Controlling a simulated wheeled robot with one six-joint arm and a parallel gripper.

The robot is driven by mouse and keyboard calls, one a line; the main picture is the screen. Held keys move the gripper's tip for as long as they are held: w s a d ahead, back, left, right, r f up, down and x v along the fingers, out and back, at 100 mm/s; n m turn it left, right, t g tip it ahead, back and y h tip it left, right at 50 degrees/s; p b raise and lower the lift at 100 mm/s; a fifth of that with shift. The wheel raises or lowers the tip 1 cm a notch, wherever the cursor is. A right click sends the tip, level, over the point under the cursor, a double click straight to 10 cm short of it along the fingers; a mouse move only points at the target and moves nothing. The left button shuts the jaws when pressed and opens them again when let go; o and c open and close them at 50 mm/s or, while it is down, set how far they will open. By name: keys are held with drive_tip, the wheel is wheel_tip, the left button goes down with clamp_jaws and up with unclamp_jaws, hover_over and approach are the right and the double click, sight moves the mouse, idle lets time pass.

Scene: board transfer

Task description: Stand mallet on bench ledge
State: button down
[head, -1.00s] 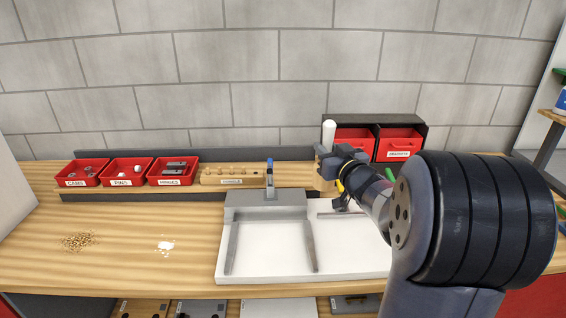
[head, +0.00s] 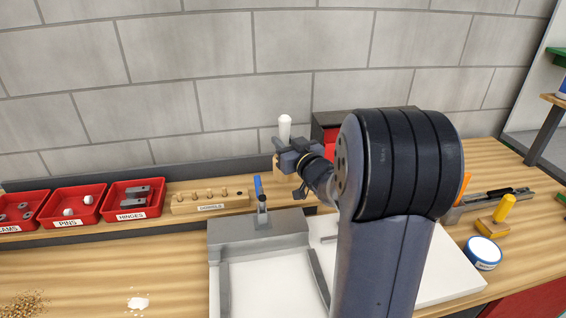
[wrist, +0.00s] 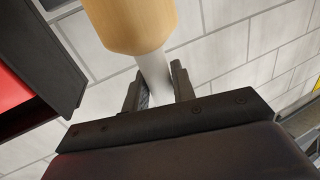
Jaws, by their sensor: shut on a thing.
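The mallet has a white handle (head: 285,127) and a tan wooden head, which shows large in the wrist view (wrist: 128,22). My gripper (wrist: 158,86) is shut on the white handle, with one finger on each side of it. In the head view my gripper (head: 287,148) holds the mallet about upright, handle up, near the back of the bench. The ledge is a raised wooden strip along the back.
On the ledge stand red bins (head: 131,203) and a wooden dowel block (head: 210,203). A grey fixture (head: 258,232) with a blue-handled clamp is in front. A dark rack with red drawers (head: 326,128) is behind my arm. A round tin (head: 482,253) sits at right.

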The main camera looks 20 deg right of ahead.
drive_tip(key=shift+f, duration=2.25)
drive_tip(key=shift+f, duration=0.15)
drive_tip(key=c, duration=1.2)
unclamp_jaws()
drive_tip(key=shift+o, duration=0.2)
drive_tip(key=shift+s, duration=0.1)
drive_tip(key=s+d+b, duration=0.1)
drive_tip(key=s, duration=1)
drive_tip(key=shift+s+d+b, duration=0.2)
drive_tip(key=shift+s+b, duration=0.15)
drive_tip(key=shift+s, duration=0.05)
